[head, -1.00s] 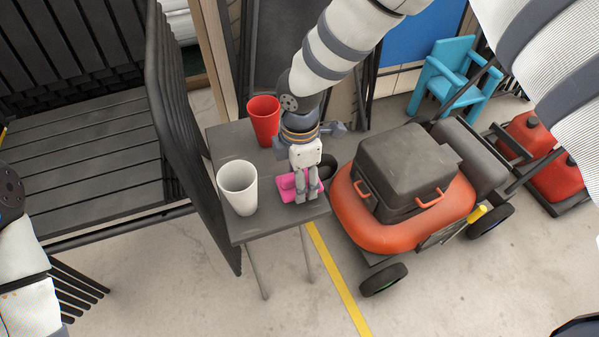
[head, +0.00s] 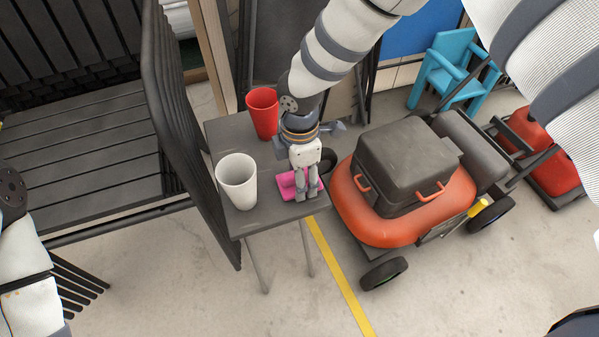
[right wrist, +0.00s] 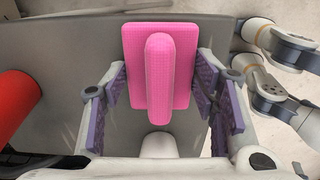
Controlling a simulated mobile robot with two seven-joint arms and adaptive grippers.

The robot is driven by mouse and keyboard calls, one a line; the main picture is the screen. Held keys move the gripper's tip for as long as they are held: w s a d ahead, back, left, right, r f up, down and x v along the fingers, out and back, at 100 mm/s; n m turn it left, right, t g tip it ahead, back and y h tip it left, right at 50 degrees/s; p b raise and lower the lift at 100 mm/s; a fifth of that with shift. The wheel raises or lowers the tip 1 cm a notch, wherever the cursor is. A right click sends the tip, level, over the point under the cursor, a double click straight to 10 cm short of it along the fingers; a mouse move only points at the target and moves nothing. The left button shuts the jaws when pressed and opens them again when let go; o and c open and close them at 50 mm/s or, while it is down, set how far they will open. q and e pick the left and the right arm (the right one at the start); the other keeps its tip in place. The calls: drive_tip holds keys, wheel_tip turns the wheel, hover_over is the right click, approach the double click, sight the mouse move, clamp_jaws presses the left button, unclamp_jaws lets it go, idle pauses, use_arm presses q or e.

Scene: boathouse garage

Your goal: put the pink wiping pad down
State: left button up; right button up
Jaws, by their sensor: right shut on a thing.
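The pink wiping pad (head: 287,184) is a flat plate with a raised bar handle, at the near right corner of the small grey table (head: 262,217). It looks to lie on the tabletop, though its underside is hidden. My right gripper (head: 307,197) points down over it. In the right wrist view the pad (right wrist: 135,65) sits between the purple-lined fingers of my right gripper (right wrist: 160,88), which is shut on it. My left arm shows at the left edge of the head view, but its gripper is out of sight.
A white cup (head: 237,181) stands left of the pad, and a red cup (head: 263,114) stands behind it. A slatted bench (head: 90,170) is close on the table's left. An orange mower (head: 400,215) stands close on the right. Bare tabletop lies between the cups.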

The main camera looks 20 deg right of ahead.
drive_tip(key=shift+f, duration=0.15)
drive_tip(key=o, duration=1.2)
wheel_tip(320, 180, up, 12)
drive_tip(key=shift+c, duration=0.6)
clamp_jaws()
